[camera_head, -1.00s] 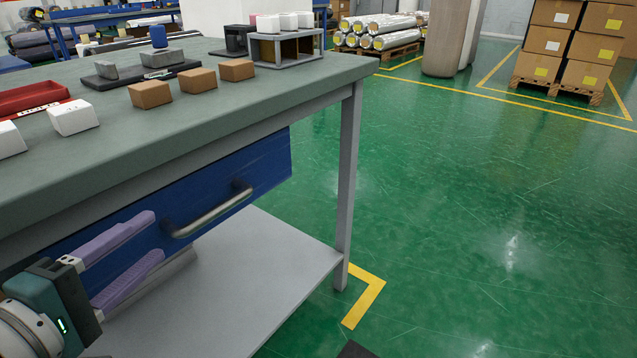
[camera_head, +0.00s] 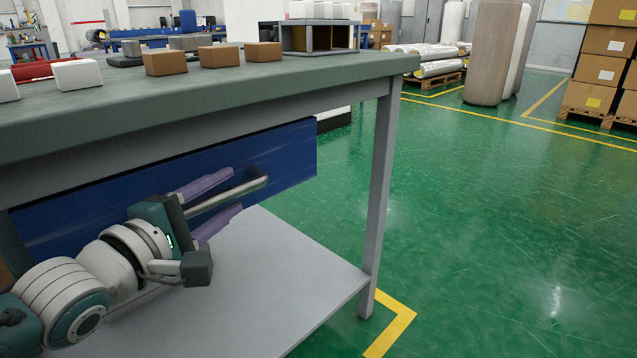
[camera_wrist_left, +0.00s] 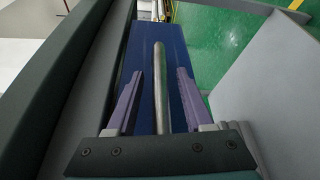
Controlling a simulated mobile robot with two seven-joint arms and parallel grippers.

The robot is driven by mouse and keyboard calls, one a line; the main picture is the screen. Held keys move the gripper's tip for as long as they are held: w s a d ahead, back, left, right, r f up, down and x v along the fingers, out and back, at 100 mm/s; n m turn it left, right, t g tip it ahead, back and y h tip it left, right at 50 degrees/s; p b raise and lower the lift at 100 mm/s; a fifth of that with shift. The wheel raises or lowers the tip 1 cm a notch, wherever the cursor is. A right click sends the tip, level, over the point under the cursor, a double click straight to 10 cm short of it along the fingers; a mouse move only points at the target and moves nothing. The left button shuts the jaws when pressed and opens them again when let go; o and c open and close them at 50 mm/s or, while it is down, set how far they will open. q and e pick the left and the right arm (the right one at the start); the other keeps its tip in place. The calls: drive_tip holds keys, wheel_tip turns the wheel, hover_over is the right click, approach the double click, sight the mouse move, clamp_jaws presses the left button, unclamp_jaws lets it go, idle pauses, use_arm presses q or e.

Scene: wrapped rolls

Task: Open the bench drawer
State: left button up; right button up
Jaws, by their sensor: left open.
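The bench drawer has a blue front (camera_head: 285,155) under the grey-green bench top, with a metal bar handle (camera_head: 245,189). The drawer front (camera_wrist_left: 179,50) and the handle (camera_wrist_left: 160,85) also show in the left wrist view. My left gripper (camera_head: 228,194) is at the drawer front with its purple fingers open, one above and one below the handle. In the left wrist view the handle runs between the two fingers (camera_wrist_left: 158,88), with a gap on each side. Part of the handle is hidden behind the gripper in the head view. My right gripper is not in view.
The bench top (camera_head: 340,72) carries several brown blocks (camera_head: 219,55), white blocks (camera_head: 78,74) and a small rack (camera_head: 318,38). A lower shelf (camera_head: 290,275) lies below the drawer, and a bench leg (camera_head: 382,190) stands at its right.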

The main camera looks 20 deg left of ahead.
use_arm(q)
drive_tip(key=shift+w, duration=0.15)
drive_tip(key=shift+c, duration=0.4)
clamp_jaws()
idle(1.0)
